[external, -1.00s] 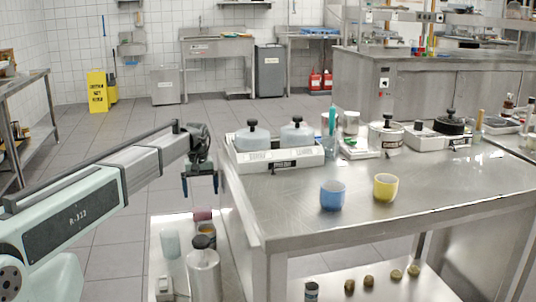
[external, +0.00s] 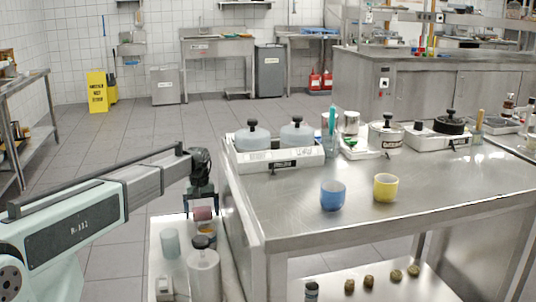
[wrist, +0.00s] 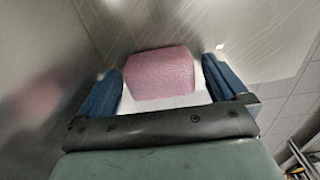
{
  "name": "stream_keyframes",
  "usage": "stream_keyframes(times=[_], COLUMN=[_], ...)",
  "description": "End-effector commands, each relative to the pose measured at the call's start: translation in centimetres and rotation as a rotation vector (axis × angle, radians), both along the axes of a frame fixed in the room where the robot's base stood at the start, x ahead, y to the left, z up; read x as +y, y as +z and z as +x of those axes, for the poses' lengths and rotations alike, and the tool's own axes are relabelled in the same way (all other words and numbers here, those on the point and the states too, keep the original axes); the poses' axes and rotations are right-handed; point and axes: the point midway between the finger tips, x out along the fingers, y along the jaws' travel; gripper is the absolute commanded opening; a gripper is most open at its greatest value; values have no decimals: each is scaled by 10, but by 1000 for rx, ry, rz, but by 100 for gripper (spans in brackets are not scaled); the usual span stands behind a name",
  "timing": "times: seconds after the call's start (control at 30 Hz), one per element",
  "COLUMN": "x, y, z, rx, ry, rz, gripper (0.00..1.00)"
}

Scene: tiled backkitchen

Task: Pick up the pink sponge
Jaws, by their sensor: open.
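The pink sponge (wrist: 160,76) is a pink, rounded block in the middle of the wrist view, lying on a pale surface. In the external view it shows as a small pink shape (external: 203,213) on the low side shelf, behind the bottles. My gripper (external: 201,204) is open just above the sponge in the external view. In the wrist view its blue fingers (wrist: 163,82) stand on the left and right of the sponge, with gaps visible on both sides. Whether the fingertips reach down beside the sponge I cannot tell.
On the low shelf, a pump bottle (external: 203,270) and a pale cup (external: 171,243) stand in front of the sponge. The steel table (external: 290,215) rises just to the right, bearing a blue cup (external: 333,195) and a yellow cup (external: 385,187). Open floor lies to the left.

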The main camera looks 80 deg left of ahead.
Motion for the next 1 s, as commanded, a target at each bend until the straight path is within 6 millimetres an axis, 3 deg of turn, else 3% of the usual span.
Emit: stream_keyframes(times=[0.13, 0.67, 1.0], x=[0, 0, 0], y=[0, 1, 8], z=[0, 0, 0], rx=[0, 0, -1], ry=[0, 0, 0], rz=[0, 0, 1], gripper=[100, 50, 50])
